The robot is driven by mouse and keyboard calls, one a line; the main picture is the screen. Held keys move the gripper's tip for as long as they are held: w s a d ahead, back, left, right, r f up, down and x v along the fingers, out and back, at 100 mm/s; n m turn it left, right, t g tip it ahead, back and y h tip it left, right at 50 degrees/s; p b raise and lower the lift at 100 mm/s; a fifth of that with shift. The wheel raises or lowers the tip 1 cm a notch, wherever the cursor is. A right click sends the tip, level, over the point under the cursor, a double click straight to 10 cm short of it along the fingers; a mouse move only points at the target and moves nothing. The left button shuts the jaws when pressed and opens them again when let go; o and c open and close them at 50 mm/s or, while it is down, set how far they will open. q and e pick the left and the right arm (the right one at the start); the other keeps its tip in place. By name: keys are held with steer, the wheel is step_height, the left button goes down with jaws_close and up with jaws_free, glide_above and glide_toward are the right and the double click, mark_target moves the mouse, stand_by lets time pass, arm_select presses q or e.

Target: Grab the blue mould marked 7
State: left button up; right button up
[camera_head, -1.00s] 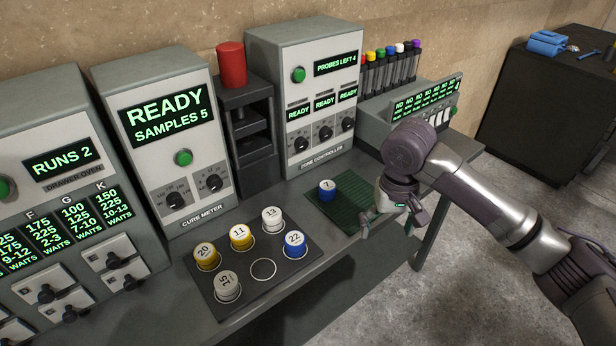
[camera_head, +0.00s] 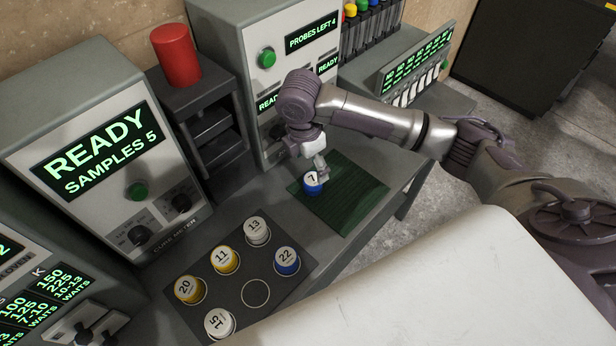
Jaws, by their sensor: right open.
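The blue mould marked 7 (camera_head: 312,188) stands upright on the dark green mat (camera_head: 350,205), near the mat's left side. It has a white top with the number on it. My right gripper (camera_head: 318,172) is right at the mould, pointing down from above and behind it. The gripper is open; its fingers partly overlap the mould, and I cannot tell whether they touch it. My left gripper is not in view.
A dark tray (camera_head: 232,258) to the left holds several numbered moulds, including blue mould 22 (camera_head: 287,262), and one empty ring. A pale surface (camera_head: 430,290) fills the lower right.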

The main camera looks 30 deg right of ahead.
mark_target(313, 180)
steer(key=f, duration=0.4)
steer(key=shift+w+d+f, duration=0.15)
steer(key=shift+d, duration=0.1)
steer(key=shift+w+d+f+p, duration=0.1)
steer(key=shift+w+f+p, duration=0.1)
steer(key=shift+f+p, duration=0.25)
steer(key=f, duration=0.1)
steer(key=f+p, duration=0.1)
steer(key=f, duration=0.2)
steer(key=shift+w+d+f+p, duration=0.15)
steer(key=shift+w+d+p, duration=0.1)
steer(key=shift+d+p, duration=0.05)
steer(key=shift+f, duration=0.25)
steer(key=c, duration=1.4)
steer(key=shift+w+r, duration=0.1)
